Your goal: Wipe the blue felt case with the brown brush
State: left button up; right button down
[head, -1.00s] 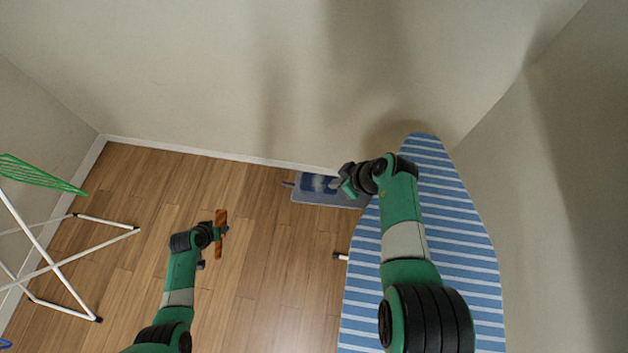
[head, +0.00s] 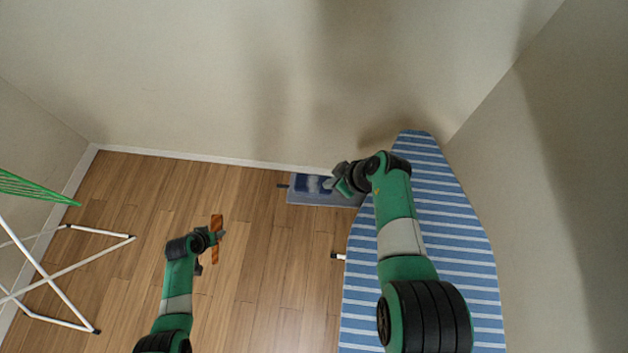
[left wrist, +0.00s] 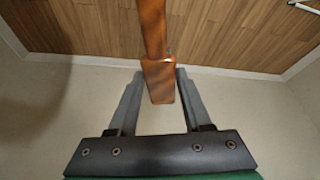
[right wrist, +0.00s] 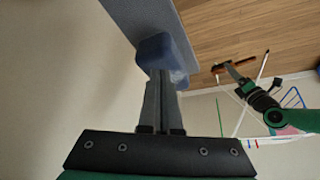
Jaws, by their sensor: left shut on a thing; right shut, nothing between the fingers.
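The brown brush (head: 216,250) is held by my left gripper (head: 217,237) above the wood floor. In the left wrist view its handle (left wrist: 154,45) lies between the two fingers. My right gripper (head: 333,183) is shut and empty, at the right end of the blue felt case (head: 308,182). In the right wrist view the blue case (right wrist: 156,48) is just beyond the closed fingertips (right wrist: 161,75); I cannot tell whether they touch it. The case rests on a grey-blue flat surface (head: 310,198) by the wall. My right wrist hides part of that surface.
A blue-striped ironing board (head: 450,240) stands at the right, partly under my right arm. A white drying rack (head: 45,270) with green bars (head: 35,187) is at the left. The wall (head: 220,80) closes off the back. Wood floor (head: 265,250) lies clear between the arms.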

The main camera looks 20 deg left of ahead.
pick_arm(q)
jog(key=shift+f+b, duration=0.5)
jog(key=shift+b, duration=0.05)
pick_arm(e)
jog(key=shift+f, duration=0.55)
